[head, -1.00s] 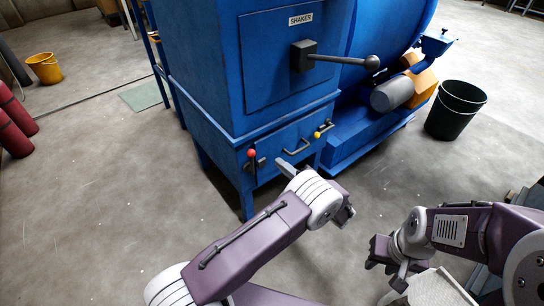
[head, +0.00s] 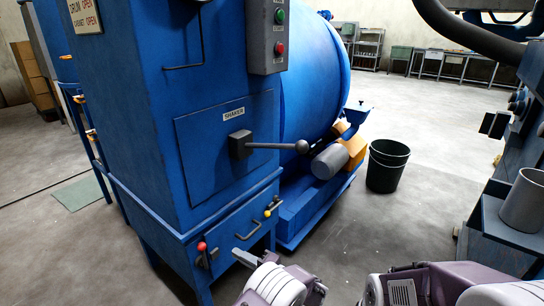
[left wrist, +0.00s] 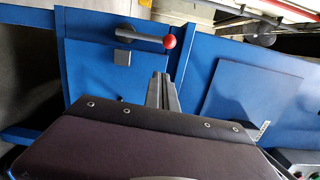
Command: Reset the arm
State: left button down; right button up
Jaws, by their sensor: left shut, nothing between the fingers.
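My left gripper (head: 243,257) shows low in the head view, in front of the blue machine's lower drawer panel (head: 232,232). In the left wrist view its two grey fingers (left wrist: 162,90) are together with nothing between them. They point toward the panel near the red-knobbed lever (left wrist: 170,42), apparently with a gap; contact cannot be told. In the head view the red knob (head: 201,246) is left of the gripper and the yellow knob (head: 267,213) is above and to the right. My right arm (head: 430,287) lies along the bottom right; its gripper is out of frame.
The blue cabinet (head: 150,150) carries a SHAKER panel with a ball-ended lever (head: 270,146) jutting right. A blue bench with a grey cylinder (head: 524,202) is at the right edge. Open floor lies between.

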pick_arm(q)
jog(key=a+r+n+g, duration=0.5)
jog(key=a+r, duration=0.5)
jog(key=a, duration=0.1)
jog(key=s+a+n+g+h, duration=0.3)
jog(key=s+a+g, duration=0.2)
jog(key=s+a, duration=0.45)
jog(key=s+d+f+g+h, duration=0.1)
jog(key=s+f+h, duration=0.15)
jog(key=s, duration=0.25)
jog(key=s+d+f+h, duration=0.1)
jog(key=s+d+h, duration=0.15)
jog(key=s, duration=0.35)
jog(key=s+d+f+t+h, duration=0.2)
jog(key=s+d+f+h, duration=0.45)
jog(key=d, duration=0.25)
jog(key=w+d+r+p, duration=0.1)
jog(key=r+p, duration=1.7)
jog(key=w+d+r+m+t+h+p, duration=0.1)
jog(key=w+r+p, duration=0.1)
jog(key=r+p, duration=1.7)
jog(key=shift+w+d, duration=0.15)
jog(key=shift+w, duration=0.1)
